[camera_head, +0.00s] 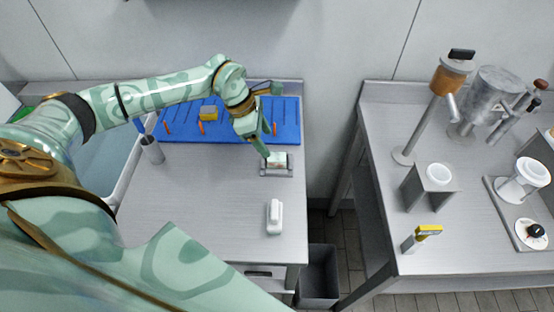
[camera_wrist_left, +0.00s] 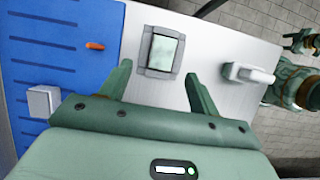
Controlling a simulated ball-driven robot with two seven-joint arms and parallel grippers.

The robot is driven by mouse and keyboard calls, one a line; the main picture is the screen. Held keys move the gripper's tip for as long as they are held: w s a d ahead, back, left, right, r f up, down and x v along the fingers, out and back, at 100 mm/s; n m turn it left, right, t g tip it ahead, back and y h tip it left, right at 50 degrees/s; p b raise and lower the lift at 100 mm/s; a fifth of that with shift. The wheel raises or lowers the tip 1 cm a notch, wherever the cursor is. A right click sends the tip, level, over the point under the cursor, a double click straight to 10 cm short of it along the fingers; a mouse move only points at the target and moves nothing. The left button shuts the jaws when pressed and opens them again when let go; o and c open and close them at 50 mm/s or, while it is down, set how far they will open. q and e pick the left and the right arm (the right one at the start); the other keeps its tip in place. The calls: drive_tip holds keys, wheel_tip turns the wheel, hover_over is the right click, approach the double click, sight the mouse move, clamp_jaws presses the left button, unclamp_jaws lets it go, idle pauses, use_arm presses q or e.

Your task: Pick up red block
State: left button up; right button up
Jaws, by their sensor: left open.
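I see no block that is clearly red. Small orange-red pieces lie on the blue mat (camera_head: 228,133); one orange piece (camera_head: 200,128) is near its middle, and one (camera_wrist_left: 95,46) shows in the left wrist view. My left gripper (camera_head: 264,150) is over the table, just above a small grey-framed device (camera_head: 276,171) with a pale pad. In the left wrist view its fingers (camera_wrist_left: 157,73) are apart and empty, with the device (camera_wrist_left: 161,50) beyond them.
A white bottle-like object (camera_head: 274,217) lies on the table (camera_head: 190,210) in front of the device. A grey cup (camera_head: 151,150) is at the left. A second table (camera_head: 340,130) with coffee equipment stands right, across a gap holding a dark bin (camera_head: 318,278).

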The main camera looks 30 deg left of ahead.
sight(277, 156)
use_arm(q)
drive_tip(key=x, duration=0.6)
drive_tip(key=shift+d+f, duration=0.25)
drive_tip(key=shift+d, duration=0.1)
drive_tip(key=c, duration=1.2)
drive_tip(key=shift+r, duration=0.1)
